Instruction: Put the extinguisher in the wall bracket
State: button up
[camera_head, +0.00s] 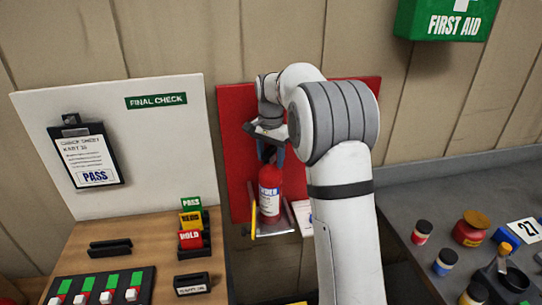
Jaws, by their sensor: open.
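The extinguisher (269,192) is a small red cylinder with a white label. It stands upright in front of the red wall panel (234,150). Its foot is at the metal wall bracket (276,226), which has a yellow strap or edge on its left side. The extinguisher appears to be inside the bracket, though its base is partly hidden. My gripper (268,150) is open at the top of the extinguisher, with its dark fingers around or beside the neck. I cannot tell whether they touch it. My arm hides the right part of the panel.
A wooden bench on the left holds PASS, REDO and HOLD cards (191,222) and a switch box (100,290). A grey bench on the right holds several jars (472,228) and a number 27 card (524,230). A first aid box (445,18) hangs at the upper right.

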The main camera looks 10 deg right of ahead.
notch_tip(320, 180, up, 11)
jog(key=s+r+n+t, duration=0.1)
jog(key=s+r+n, duration=0.15)
jog(key=s, duration=0.85)
jog(key=s+f+n+t, duration=0.1)
jog(key=s+f+n, duration=0.2)
jog(key=s, duration=0.9)
jog(key=s+f+n+t, duration=0.1)
jog(key=s+f+n, duration=0.2)
jog(key=s+f, duration=0.6)
jog(key=s, duration=0.3)
jog(key=shift+d+b, duration=0.25)
jog(key=shift+b, duration=0.05)
jog(key=shift+s+n, duration=0.1)
jog(key=shift+n, duration=0.15)
jog(key=shift+c, duration=0.4)
